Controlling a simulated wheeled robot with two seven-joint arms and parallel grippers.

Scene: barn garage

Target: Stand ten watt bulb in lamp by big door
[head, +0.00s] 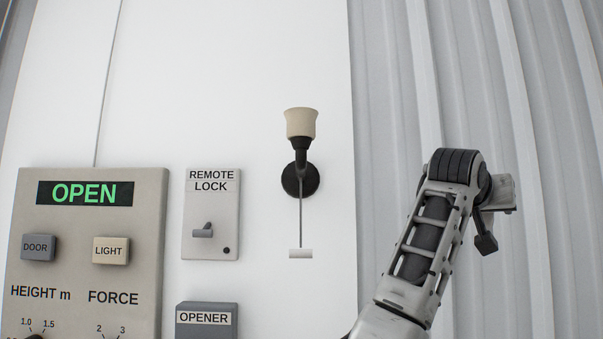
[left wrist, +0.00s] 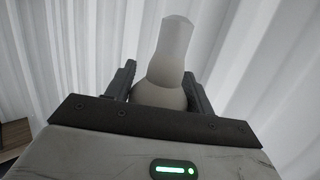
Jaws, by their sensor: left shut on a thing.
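The wall lamp (head: 300,150) is in the middle of the head view, with a cream cup-shaped socket (head: 301,123) facing up on a black arm and round base. No bulb shows in the socket. In the left wrist view, my left gripper (left wrist: 160,88) is shut on a pale frosted bulb (left wrist: 172,52). The bulb's round part sits between the dark fingers, and its narrower part points away from the palm. The bulb does not show in the head view.
A control panel (head: 150,225) reading OPEN is at lower left. A remote lock plate (head: 221,228) with a small lever and an opener box (head: 207,325) stand between panel and lamp. A pull cord with a white handle (head: 301,253) hangs below the lamp. Corrugated wall (head: 540,90) fills the right.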

